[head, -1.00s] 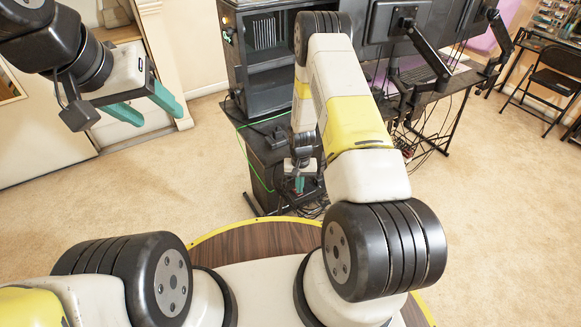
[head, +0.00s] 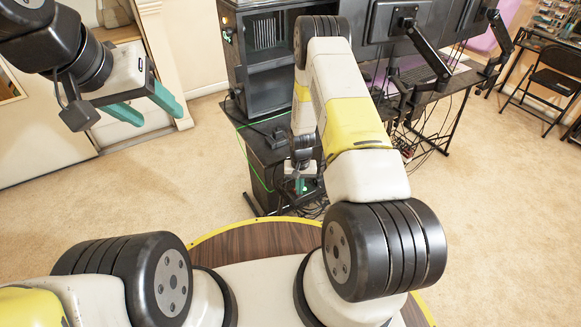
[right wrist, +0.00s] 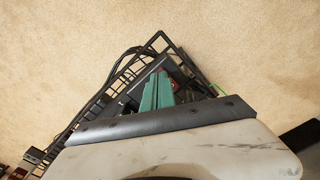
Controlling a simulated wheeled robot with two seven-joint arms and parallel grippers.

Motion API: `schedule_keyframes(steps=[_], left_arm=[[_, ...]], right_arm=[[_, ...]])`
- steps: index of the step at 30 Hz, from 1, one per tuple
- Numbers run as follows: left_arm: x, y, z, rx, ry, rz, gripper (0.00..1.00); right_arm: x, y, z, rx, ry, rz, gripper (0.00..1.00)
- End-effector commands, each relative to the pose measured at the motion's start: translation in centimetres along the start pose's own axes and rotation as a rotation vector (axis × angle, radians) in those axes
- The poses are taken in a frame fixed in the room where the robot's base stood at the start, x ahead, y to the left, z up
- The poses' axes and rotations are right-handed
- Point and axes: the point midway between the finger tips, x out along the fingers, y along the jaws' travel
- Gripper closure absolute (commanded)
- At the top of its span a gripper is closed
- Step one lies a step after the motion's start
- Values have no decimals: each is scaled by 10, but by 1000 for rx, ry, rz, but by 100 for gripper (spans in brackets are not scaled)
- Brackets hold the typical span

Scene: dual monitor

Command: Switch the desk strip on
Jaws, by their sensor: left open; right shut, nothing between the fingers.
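A dark strip (right wrist: 188,84), which looks like the desk strip, lies in a black wire tray (right wrist: 128,70) in the right wrist view. My right gripper (right wrist: 158,80) is shut and empty, with its teal fingertips over the strip, beside a small reddish patch that may be its switch. I cannot tell whether the tips touch it. In the head view the right gripper (head: 301,185) is low beside the desk, and the strip is too small to make out. My left gripper (head: 157,112) is open and empty in the air at upper left.
A black computer case (head: 280,75) stands on the desk, with monitors (head: 425,22) to its right. Loose cables (head: 412,143) hang below, and a green cable (head: 248,160) runs down the left side. A folding chair (head: 553,85) stands far right. Carpet is clear at left.

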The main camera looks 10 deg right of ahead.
Motion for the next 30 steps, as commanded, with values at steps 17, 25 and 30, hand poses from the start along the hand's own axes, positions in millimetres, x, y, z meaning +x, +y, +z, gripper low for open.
schedule_keyframes(steps=[17, 25, 30], left_arm=[[0, 0, 0, 0, 0, 0, 44], [0, 0, 0, 0, 0, 0, 44], [0, 0, 0, 0, 0, 0, 44]], right_arm=[[-47, 0, 0, 0, 1, 0, 100], [-66, 0, 0, 0, 1, 0, 100], [-68, 0, 0, 0, 0, 0, 100]])
